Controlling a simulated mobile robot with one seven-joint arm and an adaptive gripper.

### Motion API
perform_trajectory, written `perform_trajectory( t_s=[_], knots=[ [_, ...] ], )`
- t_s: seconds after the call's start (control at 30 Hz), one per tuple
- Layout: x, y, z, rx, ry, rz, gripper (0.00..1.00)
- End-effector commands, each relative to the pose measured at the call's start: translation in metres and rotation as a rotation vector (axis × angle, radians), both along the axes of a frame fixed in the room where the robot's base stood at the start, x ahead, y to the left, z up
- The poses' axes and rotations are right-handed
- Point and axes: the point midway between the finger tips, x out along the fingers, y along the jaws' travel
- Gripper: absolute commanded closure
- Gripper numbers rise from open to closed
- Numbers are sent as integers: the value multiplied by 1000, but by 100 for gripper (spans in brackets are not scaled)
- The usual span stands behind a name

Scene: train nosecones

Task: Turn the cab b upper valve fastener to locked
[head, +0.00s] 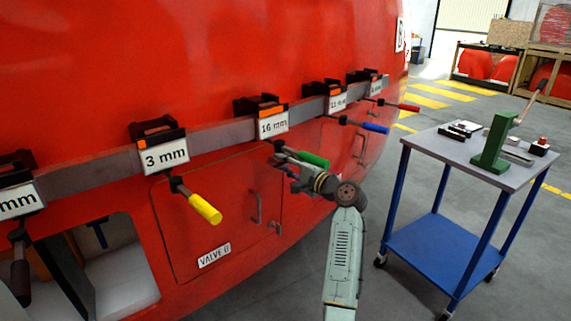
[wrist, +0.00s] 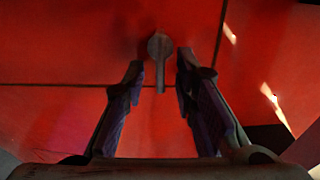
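The fastener (wrist: 160,50) is a small grey round knob with a narrow tab pointing straight down in the wrist view. It sits on the red shell just above a dark horizontal seam, and the tab's end reaches across that seam. My gripper (wrist: 159,68) is open, one finger on each side of the fastener, with gaps visible on both sides. In the head view my gripper (head: 284,163) is at the upper right of the red VALVE B door (head: 215,210). The fastener cannot be made out there, as my gripper is in front of that area.
Tools with yellow (head: 204,208), green (head: 314,159), blue (head: 375,127) and red handles hang from a grey rail (head: 210,138); the green one is close beside my gripper. Door handles (head: 256,207) project below. A blue cart (head: 440,240) stands right. An open hatch is at lower left.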

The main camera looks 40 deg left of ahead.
Motion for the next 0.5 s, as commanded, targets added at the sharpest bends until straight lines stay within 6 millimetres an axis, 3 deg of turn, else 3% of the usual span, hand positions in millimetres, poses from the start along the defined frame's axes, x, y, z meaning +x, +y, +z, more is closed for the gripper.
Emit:
perform_trajectory(
  t_s=[0.27,0.5],
  knots=[
    [-1,-11,0,2,0,-3,74],
    [-11,-58,-1,1,-1,-4,74]
  ],
)
